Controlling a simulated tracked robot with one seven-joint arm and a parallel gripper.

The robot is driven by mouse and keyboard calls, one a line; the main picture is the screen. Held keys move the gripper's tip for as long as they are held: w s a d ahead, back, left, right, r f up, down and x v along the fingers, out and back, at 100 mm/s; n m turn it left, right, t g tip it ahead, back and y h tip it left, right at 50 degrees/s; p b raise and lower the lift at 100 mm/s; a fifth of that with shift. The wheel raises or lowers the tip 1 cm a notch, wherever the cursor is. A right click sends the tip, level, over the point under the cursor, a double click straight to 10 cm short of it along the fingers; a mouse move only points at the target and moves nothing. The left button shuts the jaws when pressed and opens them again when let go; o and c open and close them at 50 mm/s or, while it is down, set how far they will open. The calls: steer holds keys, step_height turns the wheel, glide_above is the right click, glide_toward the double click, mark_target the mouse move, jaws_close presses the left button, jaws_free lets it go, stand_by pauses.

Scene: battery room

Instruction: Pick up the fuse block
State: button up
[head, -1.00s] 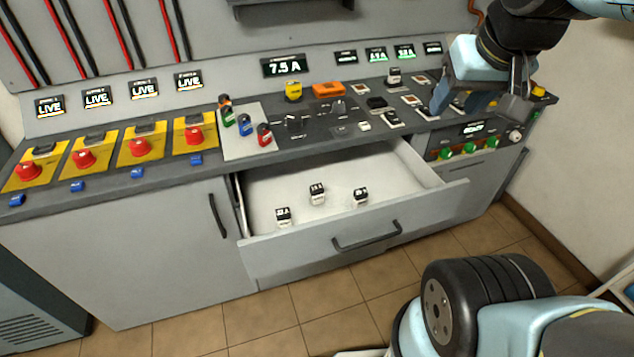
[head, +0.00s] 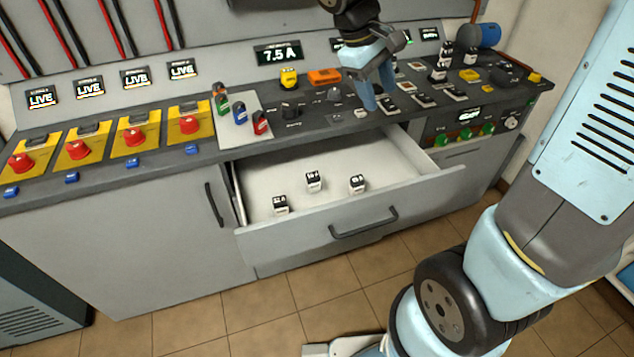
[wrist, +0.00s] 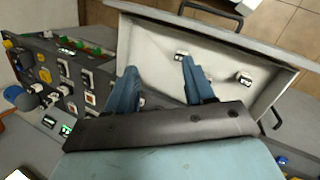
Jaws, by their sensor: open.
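Three small white blocks with black labelled tops lie apart in the open drawer (head: 300,229): a left one (head: 281,204), a middle one (head: 314,181) and a right one (head: 357,184). The labels are too small to read surely. I cannot tell which one the task means. My gripper (head: 378,92) is open and empty, above the counter behind the drawer's right part. In the wrist view its two blue fingers (wrist: 158,66) point over the drawer (wrist: 150,50). One block (wrist: 181,54) shows near the right fingertip, another (wrist: 243,78) further right.
The counter (head: 310,142) holds red, green and blue pieces on a pale plate (head: 233,138), an orange box (head: 324,77) and a yellow block (head: 289,78). More black-and-white blocks stand at its right (head: 440,72). The drawer floor has free room around the blocks.

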steer(key=w+a+f+n+h, duration=0.3)
steer(key=w+a+f+n, duration=0.1)
steer(key=w+a+f, duration=0.15)
steer(key=n+t+h, duration=0.4)
steer(key=n+h, duration=0.1)
steer(key=n, duration=0.5)
glide_toward(312, 174)
steer(key=shift+h, duration=0.3)
steer(key=x, duration=0.7)
steer(key=shift+w+a+f, duration=0.15)
steer(key=shift+f, duration=0.05)
steer(key=shift+x, duration=2.75)
steer(key=shift+f, duration=0.1)
steer(key=shift+c, duration=0.2)
jaws_close()
